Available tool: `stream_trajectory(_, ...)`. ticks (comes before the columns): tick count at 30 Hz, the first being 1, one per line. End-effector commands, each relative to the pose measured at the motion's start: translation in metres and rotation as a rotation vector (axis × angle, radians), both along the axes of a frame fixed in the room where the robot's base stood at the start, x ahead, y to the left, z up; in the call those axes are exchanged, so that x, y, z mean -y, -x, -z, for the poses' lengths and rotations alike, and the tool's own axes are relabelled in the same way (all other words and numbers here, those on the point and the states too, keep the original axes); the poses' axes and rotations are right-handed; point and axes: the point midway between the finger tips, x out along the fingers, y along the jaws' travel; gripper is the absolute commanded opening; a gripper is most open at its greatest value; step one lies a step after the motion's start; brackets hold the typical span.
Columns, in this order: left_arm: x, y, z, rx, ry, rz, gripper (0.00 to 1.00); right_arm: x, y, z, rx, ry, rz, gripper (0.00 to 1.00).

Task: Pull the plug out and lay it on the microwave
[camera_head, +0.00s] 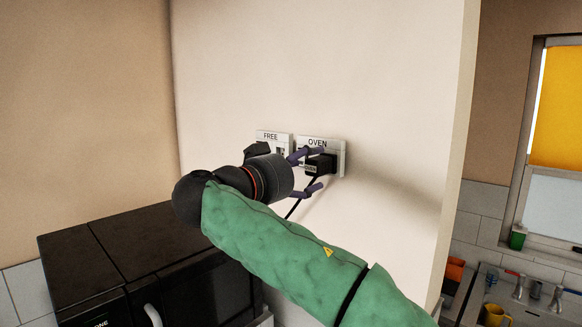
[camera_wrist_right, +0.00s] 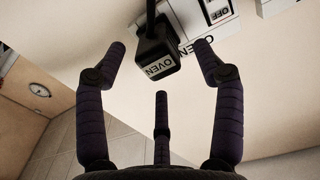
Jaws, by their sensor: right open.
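The black plug (camera_head: 321,165), labelled OVEN, sits in the wall socket (camera_head: 336,146) marked OVEN, and its black cord (camera_head: 293,207) hangs below it. In the right wrist view the plug (camera_wrist_right: 155,55) is ahead of and between the open fingers, in front of the socket plate (camera_wrist_right: 211,22). My right gripper (camera_head: 312,172) is open around the plug's near side, with fingers above and below it; I cannot tell whether they touch it. The black microwave (camera_head: 150,245) stands at the lower left, partly hidden by my right arm. My left gripper is not in view.
A second socket (camera_head: 273,137) labelled FREE is just left of the plug. The visible top of the microwave is clear. The wall ends at an edge on the right, with a sink (camera_head: 520,300), a yellow mug (camera_head: 494,315) and a window beyond.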

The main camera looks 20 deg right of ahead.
Motion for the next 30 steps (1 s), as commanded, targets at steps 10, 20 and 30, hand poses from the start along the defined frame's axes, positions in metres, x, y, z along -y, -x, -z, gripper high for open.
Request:
stream_trajectory(10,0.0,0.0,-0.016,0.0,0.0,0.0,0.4,0.043,-0.018,-0.001,-0.002,0.001,0.001,0.69)
stream_trajectory(20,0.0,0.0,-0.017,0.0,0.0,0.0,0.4,0.051,-0.022,0.001,-0.002,0.001,-0.002,0.69)
stream_trajectory(30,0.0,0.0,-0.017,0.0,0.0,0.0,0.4,0.051,-0.021,-0.001,0.0,0.002,-0.003,0.14)
